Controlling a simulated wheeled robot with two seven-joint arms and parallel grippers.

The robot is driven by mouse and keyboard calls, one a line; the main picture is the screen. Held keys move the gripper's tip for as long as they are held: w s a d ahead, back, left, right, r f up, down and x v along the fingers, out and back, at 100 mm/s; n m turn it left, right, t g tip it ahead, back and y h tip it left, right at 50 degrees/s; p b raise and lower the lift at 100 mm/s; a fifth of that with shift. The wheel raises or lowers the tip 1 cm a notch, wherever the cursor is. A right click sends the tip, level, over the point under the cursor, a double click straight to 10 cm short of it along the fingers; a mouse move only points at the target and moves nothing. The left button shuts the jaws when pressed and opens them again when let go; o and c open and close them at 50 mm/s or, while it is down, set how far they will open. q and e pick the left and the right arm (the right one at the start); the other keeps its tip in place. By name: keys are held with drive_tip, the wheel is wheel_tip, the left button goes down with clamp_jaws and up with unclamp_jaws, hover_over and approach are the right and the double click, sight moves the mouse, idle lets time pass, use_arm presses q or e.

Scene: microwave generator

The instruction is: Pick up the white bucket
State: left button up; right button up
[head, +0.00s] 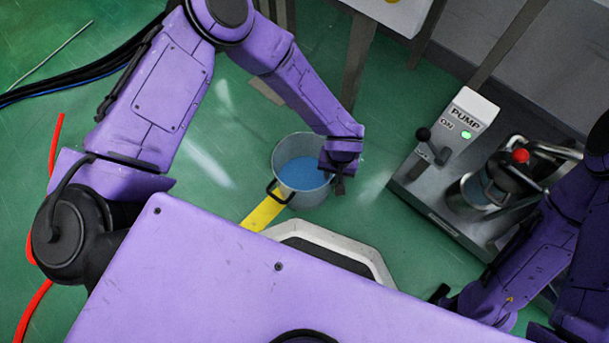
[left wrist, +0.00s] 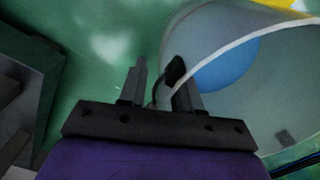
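The white bucket (head: 292,148) looks pale grey and stands upright on the green floor with blue liquid inside. It has a black handle on its left front side and another dark one at its right. My left gripper (head: 340,183) is at the right rim, pointing down. In the left wrist view its fingers (left wrist: 160,92) are apart, with the bucket's black handle (left wrist: 174,70) and rim between them, close to the right finger. The bucket (left wrist: 235,108) fills the right of that view. My right gripper (head: 441,293) is low at the right, mostly dark; its fingers are unclear.
A pump unit with a labelled box (head: 461,125), lever and red-topped metal vessel (head: 480,190) stands to the right. A yellow strip (head: 262,213) lies by the bucket. Metal table legs (head: 357,60) stand behind. Black cables and a red hose are at the left.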

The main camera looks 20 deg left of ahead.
use_arm(q)
clamp_jaws()
idle(1.5)
